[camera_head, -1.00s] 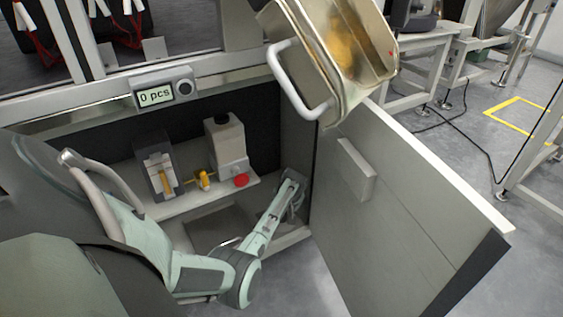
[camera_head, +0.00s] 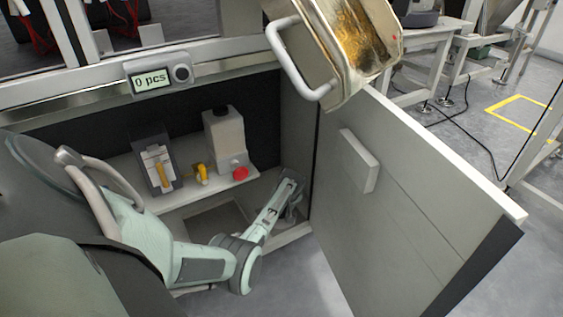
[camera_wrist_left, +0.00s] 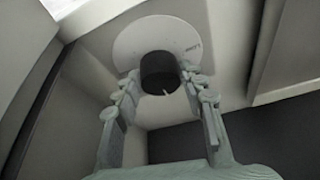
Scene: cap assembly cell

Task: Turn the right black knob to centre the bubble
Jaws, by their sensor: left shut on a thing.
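A black knob (camera_wrist_left: 157,70) with a small white mark sits on a round pale dial plate (camera_wrist_left: 140,38) in the left wrist view. The two fingers of my left gripper (camera_wrist_left: 159,80) are shut on the knob, one on each side. In the head view, my left arm reaches into the open cabinet, with the left gripper (camera_head: 290,197) low at its right side. The knob is hidden there. No bubble or level can be made out in either view. My right gripper is not in view.
The open cabinet door (camera_head: 405,205) stands to the right of my left arm. A shelf (camera_head: 196,198) in the cabinet bears a dispenser (camera_head: 226,140) with a red knob and a dark-framed unit (camera_head: 157,165). A metal container (camera_head: 355,45) with a white handle hangs above the door.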

